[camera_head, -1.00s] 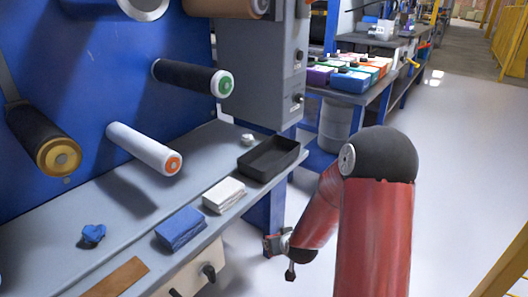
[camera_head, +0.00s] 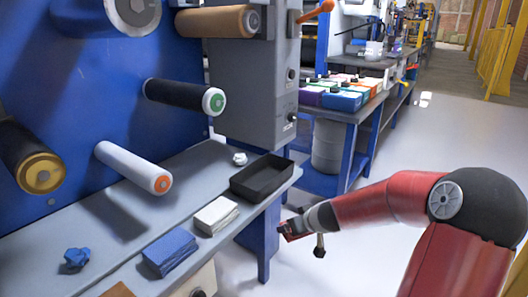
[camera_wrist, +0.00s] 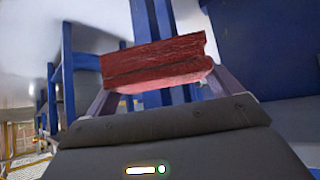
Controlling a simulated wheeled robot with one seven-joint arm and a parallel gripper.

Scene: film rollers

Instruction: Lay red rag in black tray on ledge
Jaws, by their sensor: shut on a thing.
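A folded red rag (camera_wrist: 155,62) is held between the two fingers of my gripper (camera_wrist: 155,85) in the wrist view. In the head view my gripper (camera_head: 287,233) is out in front of the ledge, below its top and to the right of its edge. Only a small reddish bit shows at its tip there. The black tray (camera_head: 262,192) sits at the far right end of the grey ledge (camera_head: 125,205). It looks empty, and my gripper is apart from it, nearer and lower.
A white folded cloth (camera_head: 215,215) and a blue folded cloth (camera_head: 170,252) lie along the ledge's front edge. A crumpled blue rag (camera_head: 76,259) and a small white crumpled piece (camera_head: 240,159) lie farther back. Rollers (camera_head: 135,167) stick out above the ledge. Open floor lies to the right.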

